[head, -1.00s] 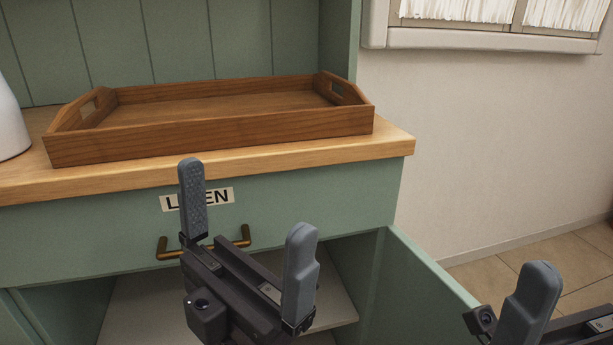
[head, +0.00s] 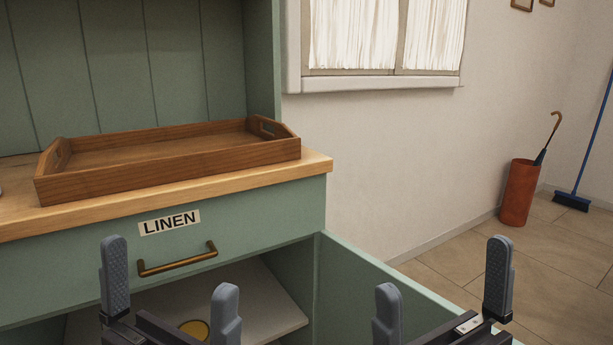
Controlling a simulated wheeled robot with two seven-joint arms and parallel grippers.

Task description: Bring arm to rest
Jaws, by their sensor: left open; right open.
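My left gripper (head: 170,285) is open and empty at the bottom left of the head view, in front of the lower part of the green cabinet. Its two grey fingers stand upright and wide apart. My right gripper (head: 445,285) is open and empty at the bottom right, in front of the open cabinet door (head: 385,300). Both grippers are cut off by the lower picture edge. I cannot tell whether either touches anything there.
A wooden tray (head: 170,170) sits on the cabinet's wooden top (head: 315,163). Below are a closed drawer labelled LINEN (head: 260,215) and an open compartment with a shelf (head: 270,310) and a yellow round thing (head: 195,329). An umbrella stand (head: 520,192) and broom (head: 572,201) stand far right.

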